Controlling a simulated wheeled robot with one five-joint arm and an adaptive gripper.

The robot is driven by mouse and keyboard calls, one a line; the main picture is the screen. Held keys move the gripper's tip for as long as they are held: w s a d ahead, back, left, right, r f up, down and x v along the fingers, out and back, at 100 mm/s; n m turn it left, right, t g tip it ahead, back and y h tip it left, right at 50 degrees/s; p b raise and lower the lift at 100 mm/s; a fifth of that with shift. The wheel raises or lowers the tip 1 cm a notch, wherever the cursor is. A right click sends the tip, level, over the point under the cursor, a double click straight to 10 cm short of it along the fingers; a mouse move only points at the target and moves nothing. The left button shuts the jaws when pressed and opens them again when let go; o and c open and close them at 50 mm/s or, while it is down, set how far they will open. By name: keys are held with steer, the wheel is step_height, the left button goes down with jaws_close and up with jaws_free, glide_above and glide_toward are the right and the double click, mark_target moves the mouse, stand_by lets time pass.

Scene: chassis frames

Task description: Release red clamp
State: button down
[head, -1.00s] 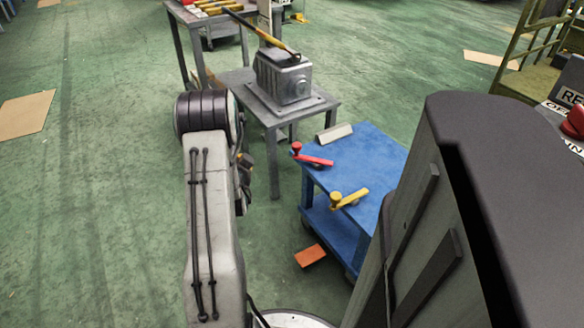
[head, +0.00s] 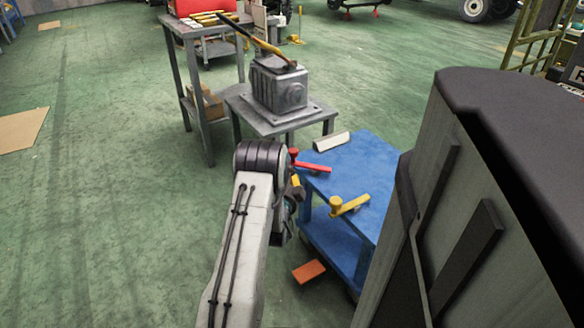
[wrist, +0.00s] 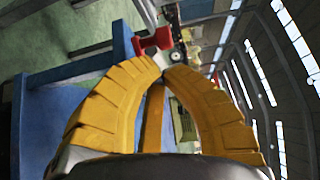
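The red clamp (head: 312,167) lies on the near left corner of the blue cart (head: 350,172), with its round red knob at the left end. My gripper (head: 296,187) is just below that knob in the head view, partly hidden by my arm. In the wrist view, the yellow fingers of my gripper (wrist: 163,67) curve inward and their tips nearly meet. The red clamp (wrist: 154,42) shows just past the tips there. I see no object clearly held, and contact with the clamp cannot be told.
A yellow clamp (head: 349,206) sits on the cart's near edge, right of the red one. A grey block (head: 331,141) lies at the cart's back. A metal stand (head: 270,126) bears a grey casting (head: 278,84). An orange piece (head: 309,271) lies on the floor. Open floor is left.

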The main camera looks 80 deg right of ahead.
mark_target(293, 157)
steer(key=d+b, duration=0.2)
steer(key=d, duration=0.1)
steer(key=d+b, duration=0.1)
steer(key=shift+d+f+b, duration=0.3)
steer(key=shift+f+b, duration=0.05)
steer(key=d+b, duration=0.2)
steer(key=b, duration=0.1)
steer(key=shift+d+b, duration=0.3)
steer(key=shift+d, duration=0.05)
steer(key=shift+d+r+b, duration=0.15)
steer(key=shift+d+b, duration=0.2)
steer(key=shift+b, duration=0.05)
